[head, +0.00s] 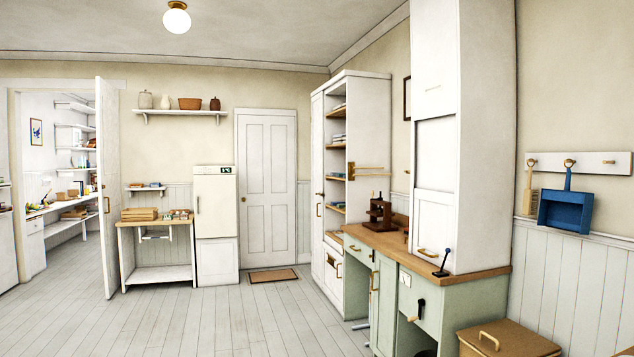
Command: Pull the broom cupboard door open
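A tall white cupboard (344,76) stands against the right wall. Its narrow, tall door (317,150) at the left end looks shut and has a small brass handle (318,209). I take this to be the broom cupboard, but no label confirms it. The section beside the door is open, with shelves (338,147) holding folded or stacked things. Neither of my grippers is in view.
A green counter (427,243) with a wooden top juts out right of the cupboard, and a wooden box (505,340) stands in front. A white panelled door (266,190) is shut at the back. A pantry door (108,190) stands open at left. The middle floor is clear.

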